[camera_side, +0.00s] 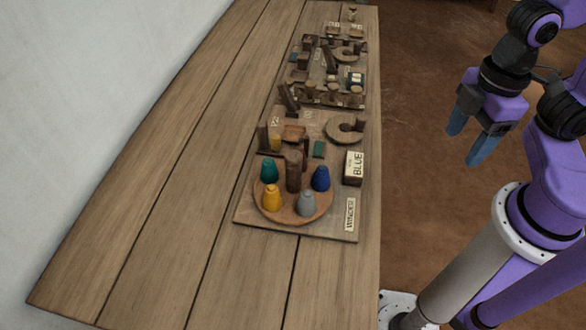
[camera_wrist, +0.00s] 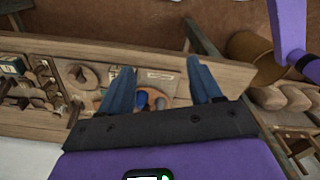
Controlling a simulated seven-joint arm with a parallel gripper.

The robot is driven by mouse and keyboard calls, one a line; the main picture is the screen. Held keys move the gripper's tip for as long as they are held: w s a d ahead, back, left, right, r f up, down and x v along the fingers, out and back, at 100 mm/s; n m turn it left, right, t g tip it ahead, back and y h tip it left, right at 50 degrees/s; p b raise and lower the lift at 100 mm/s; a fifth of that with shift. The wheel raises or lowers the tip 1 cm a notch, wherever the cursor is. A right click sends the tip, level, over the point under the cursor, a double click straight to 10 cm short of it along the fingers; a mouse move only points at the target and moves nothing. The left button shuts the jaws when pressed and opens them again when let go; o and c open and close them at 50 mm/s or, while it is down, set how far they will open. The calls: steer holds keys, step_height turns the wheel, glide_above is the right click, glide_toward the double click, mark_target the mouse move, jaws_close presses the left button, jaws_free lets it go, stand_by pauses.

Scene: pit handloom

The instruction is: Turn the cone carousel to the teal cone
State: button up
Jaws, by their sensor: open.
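The cone carousel (camera_side: 292,214) is a round wooden disc with a dark post (camera_side: 293,171) at its middle, at the near end of a board on the bench. Around the post stand a teal cone (camera_side: 269,170) at back left, a blue cone (camera_side: 321,178) at right, a yellow cone (camera_side: 272,196) at front left and a grey cone (camera_side: 306,202) at front right. My gripper (camera_side: 464,148) is open and empty, off to the right of the bench, clear of the carousel. In the wrist view, the blue cone (camera_wrist: 141,100) shows between the blue fingers (camera_wrist: 165,88); the teal cone is not visible there.
A block labelled BLUE (camera_side: 353,168) stands right of the carousel, and a WINDER label (camera_side: 350,214) lies at the board's right edge. Behind are a round wooden piece (camera_side: 345,128), a small green block (camera_side: 319,149) and several more wooden fixtures. The bench's left side (camera_side: 170,150) is bare.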

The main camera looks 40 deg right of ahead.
steer(key=w+a+r+n, duration=0.5)
steer(key=w+a+n, duration=0.2)
steer(key=w+a, duration=0.4)
steer(key=n, duration=0.7)
glide_toward(294, 154)
step_height(294, 154, down, 9)
steer(key=shift+w+a+r, duration=0.1)
steer(key=shift+w+a, duration=0.05)
jaws_close()
